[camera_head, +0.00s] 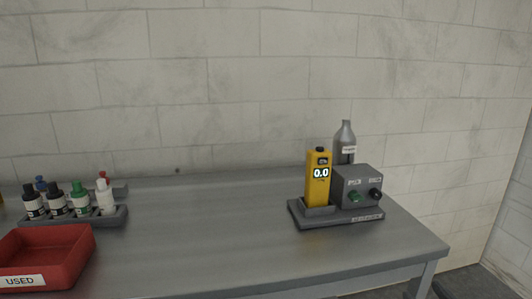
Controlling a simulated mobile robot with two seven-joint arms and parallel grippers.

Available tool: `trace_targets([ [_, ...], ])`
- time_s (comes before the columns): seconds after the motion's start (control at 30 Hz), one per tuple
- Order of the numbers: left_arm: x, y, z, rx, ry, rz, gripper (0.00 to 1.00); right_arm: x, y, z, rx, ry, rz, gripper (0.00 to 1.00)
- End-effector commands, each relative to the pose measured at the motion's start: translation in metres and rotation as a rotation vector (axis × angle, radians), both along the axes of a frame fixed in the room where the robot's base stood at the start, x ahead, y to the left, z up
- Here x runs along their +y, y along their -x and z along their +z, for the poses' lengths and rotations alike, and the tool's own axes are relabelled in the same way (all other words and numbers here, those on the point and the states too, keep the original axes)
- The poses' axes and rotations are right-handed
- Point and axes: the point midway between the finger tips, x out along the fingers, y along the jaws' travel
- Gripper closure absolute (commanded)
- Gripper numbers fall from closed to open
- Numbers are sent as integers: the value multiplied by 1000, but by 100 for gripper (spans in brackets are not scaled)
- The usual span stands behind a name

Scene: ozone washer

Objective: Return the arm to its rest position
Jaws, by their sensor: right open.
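Neither of my arms and neither of my grippers shows in the head view. A yellow handheld meter (318,180) reading 0.0 stands upright on a dark base plate (312,221) at the right of the table. A grey control box (358,188) with a green knob and a black knob is on the same plate, to the right of the meter. A grey bottle (345,138) stands behind the box, its lower part hidden.
A grey table (205,235) fills the foreground, with its middle clear. A red tray (75,254) labelled USED is at the front left. Behind it, a grey rack (120,215) holds several small bottles. A tiled wall (230,85) closes the back.

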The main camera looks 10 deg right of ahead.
Motion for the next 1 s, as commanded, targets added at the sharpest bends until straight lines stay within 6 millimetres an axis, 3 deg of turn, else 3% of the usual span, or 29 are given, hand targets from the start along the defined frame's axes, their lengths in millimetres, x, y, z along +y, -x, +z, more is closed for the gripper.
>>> trace_targets([
  [0.23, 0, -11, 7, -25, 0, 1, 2, 28, 34, -88, 221, -867, -230, 42],
  [0.4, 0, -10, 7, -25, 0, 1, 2, 80, 72, -146, 328, -1669, -486, 42],
  [0.6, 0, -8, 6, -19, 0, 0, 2, 147, 105, -175, 309, -2545, -809, 42],
  [0.77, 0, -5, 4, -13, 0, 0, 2, 175, 116, -178, 231, -2962, -975, 42],
  [0.8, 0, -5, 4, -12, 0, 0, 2, 179, 117, -178, -209, 2932, 968, 42],
  [1.0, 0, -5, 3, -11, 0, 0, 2, 183, 117, -178, -180, 2861, 948, 42],
])
